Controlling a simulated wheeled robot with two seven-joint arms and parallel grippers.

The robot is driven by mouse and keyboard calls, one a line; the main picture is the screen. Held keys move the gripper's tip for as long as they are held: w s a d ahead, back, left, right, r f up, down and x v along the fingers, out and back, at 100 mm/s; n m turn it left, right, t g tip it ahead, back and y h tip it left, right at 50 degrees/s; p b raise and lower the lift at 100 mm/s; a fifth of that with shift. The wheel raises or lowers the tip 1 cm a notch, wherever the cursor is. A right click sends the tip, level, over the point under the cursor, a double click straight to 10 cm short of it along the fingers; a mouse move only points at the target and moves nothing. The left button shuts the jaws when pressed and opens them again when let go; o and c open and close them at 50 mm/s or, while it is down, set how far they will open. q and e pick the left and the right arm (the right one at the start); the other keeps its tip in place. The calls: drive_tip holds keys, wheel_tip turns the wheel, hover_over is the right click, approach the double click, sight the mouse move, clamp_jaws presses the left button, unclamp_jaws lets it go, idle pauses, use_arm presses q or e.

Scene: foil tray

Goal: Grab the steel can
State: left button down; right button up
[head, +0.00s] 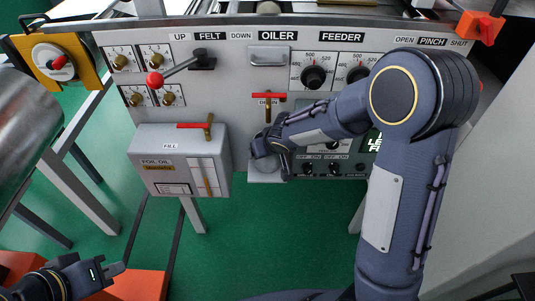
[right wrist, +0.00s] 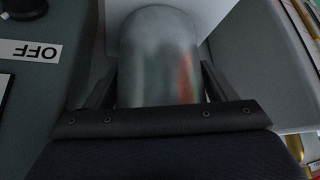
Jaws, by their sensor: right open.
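The steel can (right wrist: 157,50) is a shiny grey cylinder with faint green and red reflections. It fills the top middle of the right wrist view. In the head view the can (head: 263,163) is partly hidden by my right gripper (head: 268,148), below the red-handled tap. My right gripper is open, with one finger on each side of the can; it also shows in the right wrist view (right wrist: 158,80). I cannot tell whether the fingers touch it. My left gripper (head: 113,270) is at the lower left, far from the can; its jaw opening is unclear.
The grey oiler panel (head: 240,70) has knobs and a red-ball lever (head: 155,80). A foil oil tank (head: 180,150) stands left of the can. A red-handled brass tap (head: 268,105) is just above it. A small ledge (head: 266,178) lies beneath. Green floor is clear below.

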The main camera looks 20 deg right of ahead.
drive_tip(key=c, duration=0.9)
drive_tip(key=shift+r, duration=0.1)
drive_tip(key=shift+c, duration=0.9)
drive_tip(key=shift+r, duration=0.1)
